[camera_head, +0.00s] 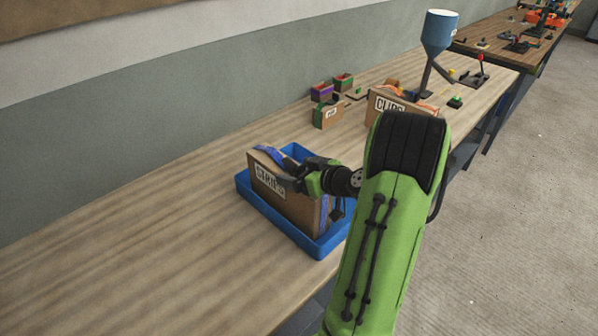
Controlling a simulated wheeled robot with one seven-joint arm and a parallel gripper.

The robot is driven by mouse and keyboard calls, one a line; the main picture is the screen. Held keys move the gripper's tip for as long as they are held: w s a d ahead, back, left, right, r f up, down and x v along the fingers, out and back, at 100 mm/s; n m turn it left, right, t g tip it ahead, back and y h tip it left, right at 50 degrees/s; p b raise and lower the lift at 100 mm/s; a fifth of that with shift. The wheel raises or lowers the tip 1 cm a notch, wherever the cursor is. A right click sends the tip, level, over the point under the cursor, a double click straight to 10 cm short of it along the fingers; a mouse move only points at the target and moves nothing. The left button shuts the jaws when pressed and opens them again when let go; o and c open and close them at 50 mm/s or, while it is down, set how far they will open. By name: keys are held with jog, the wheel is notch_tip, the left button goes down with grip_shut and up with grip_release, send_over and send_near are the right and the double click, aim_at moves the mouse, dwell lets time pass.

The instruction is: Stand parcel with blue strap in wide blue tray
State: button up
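The parcel (290,206) is a brown cardboard box with a white printed label on its long side. Blue strap shows on its top at the left (269,158) and down its right end (323,217). It stands upright within the wide blue tray (285,229), on the near table. Whether its base rests flat on the tray floor is hidden by the tray wall. My gripper (292,183) is at the parcel's upper edge, with a dark finger across the label side. The other finger is not clearly visible, so its grip is unclear.
Beyond the tray stand a brown box labelled CLIPS (384,106), a smaller box (327,115) and small coloured bins (322,92). A blue hopper on a stand (439,32) is farther back. The table's near left is clear (130,260). My green arm hides part of the right edge.

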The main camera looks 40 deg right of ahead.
jog(key=shift+o, duration=0.6)
jog(key=shift+r, duration=0.1)
jog(key=shift+s+r+p, duration=0.2)
jog(key=shift+p, duration=0.1)
jog(key=v, duration=1.2)
jog(key=w+a+n+g+y, duration=0.2)
jog(key=a+g, duration=0.5)
jog(key=a, duration=1.3)
jog(key=s+a+r+m+h, duration=0.2)
jog(key=s+a, duration=0.4)
jog(key=s, duration=0.4)
jog(key=shift+s+a+g+b, duration=0.25)
jog(key=shift+s+g+b, duration=0.05)
jog(key=shift+s+g, duration=0.1)
